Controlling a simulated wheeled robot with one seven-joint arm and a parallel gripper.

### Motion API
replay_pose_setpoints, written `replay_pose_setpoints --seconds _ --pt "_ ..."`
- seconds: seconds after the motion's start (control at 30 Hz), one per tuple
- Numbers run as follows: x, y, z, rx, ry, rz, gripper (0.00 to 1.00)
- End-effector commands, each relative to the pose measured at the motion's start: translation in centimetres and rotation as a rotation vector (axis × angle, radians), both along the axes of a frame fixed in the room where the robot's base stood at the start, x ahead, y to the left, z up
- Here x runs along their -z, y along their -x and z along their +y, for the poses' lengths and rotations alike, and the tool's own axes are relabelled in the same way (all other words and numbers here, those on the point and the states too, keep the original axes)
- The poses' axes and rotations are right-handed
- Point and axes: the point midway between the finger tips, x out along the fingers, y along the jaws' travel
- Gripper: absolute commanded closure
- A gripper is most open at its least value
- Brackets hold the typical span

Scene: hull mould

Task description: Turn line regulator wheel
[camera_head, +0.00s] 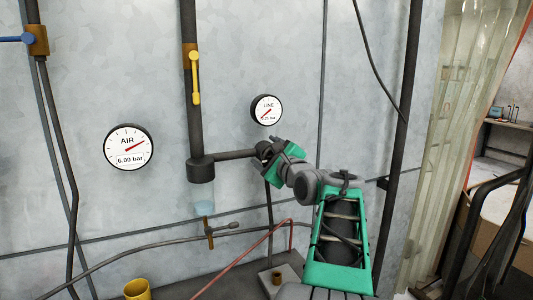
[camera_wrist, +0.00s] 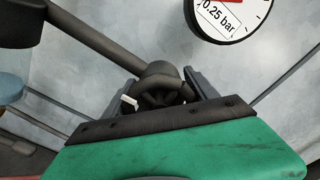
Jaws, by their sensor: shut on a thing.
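The line regulator wheel (camera_wrist: 162,92) is dark and sits at the right end of a dark horizontal pipe, below the LINE gauge. My gripper (camera_wrist: 160,88) is shut on the wheel in the wrist view, with one finger on each side of it. In the head view my gripper (camera_head: 266,152) reaches it from the right and hides most of it. The LINE gauge (camera_head: 266,110) is round and white with a red needle. In the wrist view this gauge (camera_wrist: 228,12) reads 0.25 bar.
The AIR gauge (camera_head: 128,147) on the left reads 6.00 bar. A yellow lever (camera_head: 196,78) hangs on the vertical pipe (camera_head: 194,120). A blue handle (camera_head: 14,38) is at upper left. A yellow cup (camera_head: 138,290) stands below. Hoses and thin pipes cross the lower wall.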

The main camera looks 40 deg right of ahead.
Motion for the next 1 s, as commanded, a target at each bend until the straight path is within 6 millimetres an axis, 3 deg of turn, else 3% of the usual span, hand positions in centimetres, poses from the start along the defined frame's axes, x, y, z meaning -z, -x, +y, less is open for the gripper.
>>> replay_pose_setpoints --seconds 0.07,0.1,0.33,0.67,1.0 --pt "0.1 0.0 0.0 -0.001 0.0 0.001 0.74" --pt "0.1 0.0 0.0 0.0 0.0 0.001 0.32" --pt "0.1 0.0 0.0 0.001 0.0 0.001 0.13" --pt "0.2 0.6 0.1 0.002 0.001 -0.001 0.11" --pt "0.3 6.7 1.8 0.005 0.002 0.0 0.11"
